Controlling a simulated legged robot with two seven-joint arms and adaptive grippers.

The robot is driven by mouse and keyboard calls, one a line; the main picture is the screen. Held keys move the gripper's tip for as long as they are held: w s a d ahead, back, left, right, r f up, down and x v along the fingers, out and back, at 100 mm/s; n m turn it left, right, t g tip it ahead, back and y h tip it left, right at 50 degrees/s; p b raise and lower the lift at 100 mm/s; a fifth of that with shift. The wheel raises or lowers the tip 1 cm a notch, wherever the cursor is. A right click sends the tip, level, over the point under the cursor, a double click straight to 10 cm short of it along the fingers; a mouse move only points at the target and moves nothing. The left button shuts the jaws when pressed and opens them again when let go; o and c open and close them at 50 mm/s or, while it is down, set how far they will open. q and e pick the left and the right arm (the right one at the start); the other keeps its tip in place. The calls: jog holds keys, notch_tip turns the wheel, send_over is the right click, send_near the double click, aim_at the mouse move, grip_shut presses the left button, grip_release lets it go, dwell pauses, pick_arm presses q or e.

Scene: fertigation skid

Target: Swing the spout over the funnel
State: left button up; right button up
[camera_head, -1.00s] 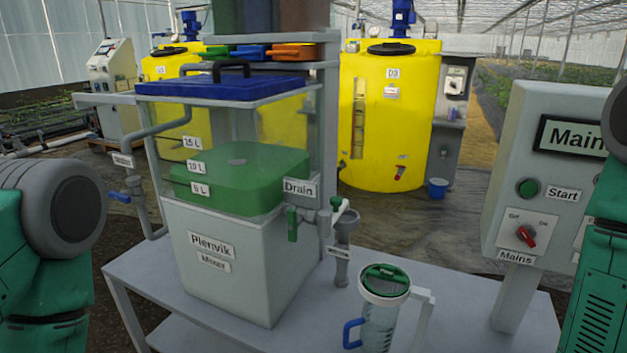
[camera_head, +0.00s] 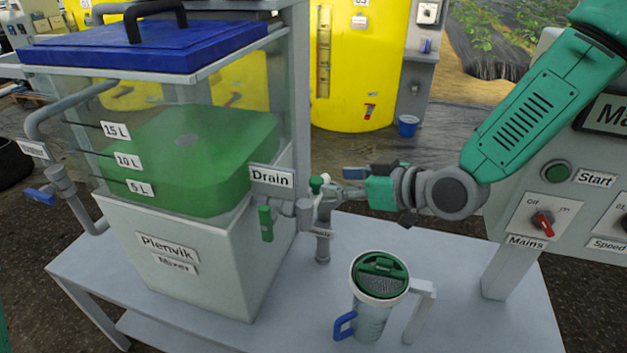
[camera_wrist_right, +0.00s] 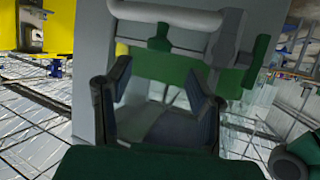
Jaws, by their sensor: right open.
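The grey drain fitting and spout (camera_head: 328,205) stick out from the mixer's lower right, with a small green knob on top and a green lever (camera_head: 265,223) beside them. A grey tube hangs below. The jug (camera_head: 369,318) stands upright on the bench to the front right, with a green-rimmed strainer funnel (camera_head: 381,276) on top. My right gripper (camera_head: 350,181) is just right of the spout, partly hidden by its wrist; contact cannot be told. In the right wrist view the gripper (camera_wrist_right: 158,92) is open, facing a grey pipe (camera_wrist_right: 165,15) and green parts. My left gripper is out of view.
The mixer (camera_head: 200,250) with its blue lid fills the left of the bench. The control panel (camera_head: 560,200) stands at right, close to my right arm. A white bracket (camera_head: 420,305) stands beside the jug. The bench top (camera_head: 460,260) between jug and panel is clear.

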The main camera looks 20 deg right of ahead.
aim_at(319, 180)
jog(key=x, duration=0.7)
jog(key=shift+d+f+b, duration=0.1)
jog(key=shift+d+b, duration=0.2)
jog(key=shift+a, duration=0.1)
grip_shut()
